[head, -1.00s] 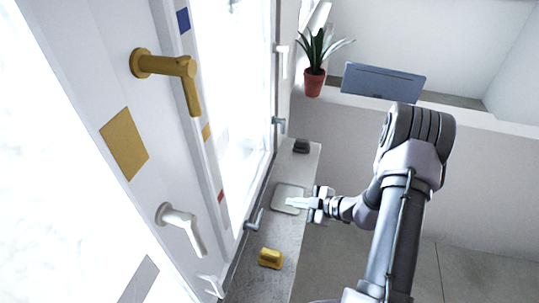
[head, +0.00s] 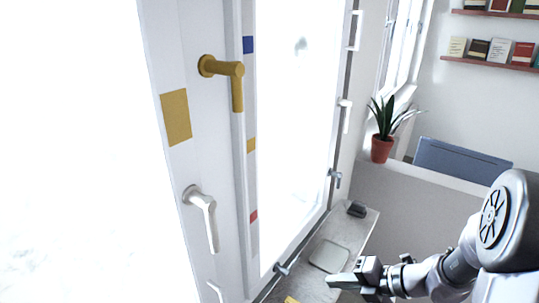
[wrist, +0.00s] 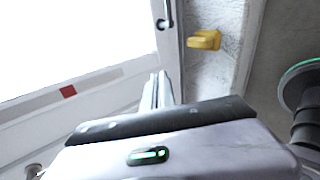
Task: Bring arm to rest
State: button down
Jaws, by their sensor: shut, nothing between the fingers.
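My gripper (head: 340,281) shows at the lower right of the head view, with its fingers shut and nothing between them. It is over the window sill (head: 359,228), near a pale square plate (head: 329,256) that lies on the sill. My arm reaches in from the right edge. In the wrist view my shut fingers (wrist: 158,90) point up the picture, toward the window frame and the sill. A yellow object (wrist: 204,40) lies on the sill, right of the fingertips and apart from them.
A window with a gold handle (head: 225,70) and a white handle (head: 203,210) stands at the left. A small dark object (head: 356,209) is on the sill's far end. A potted plant (head: 381,148) and a blue-grey panel (head: 461,160) are farther back.

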jog(key=s+a+f+n+g+h+b, duration=0.15)
jog(key=s+a+n+b, duration=0.25)
jog(key=s+n+b, duration=0.55)
jog(key=s+a+f+n+g+h+b, duration=0.15)
jog(key=s+a+n+b, duration=0.3)
jog(key=n, duration=0.95)
jog(key=s+d+f+n+t+h+b, duration=0.2)
jog(key=s+n+b, duration=0.4)
jog(key=n, duration=0.8)
jog(key=shift+s+d+t+h, duration=0.25)
jog(key=shift+s+t+h, duration=0.25)
jog(key=shift+h, duration=0.4)
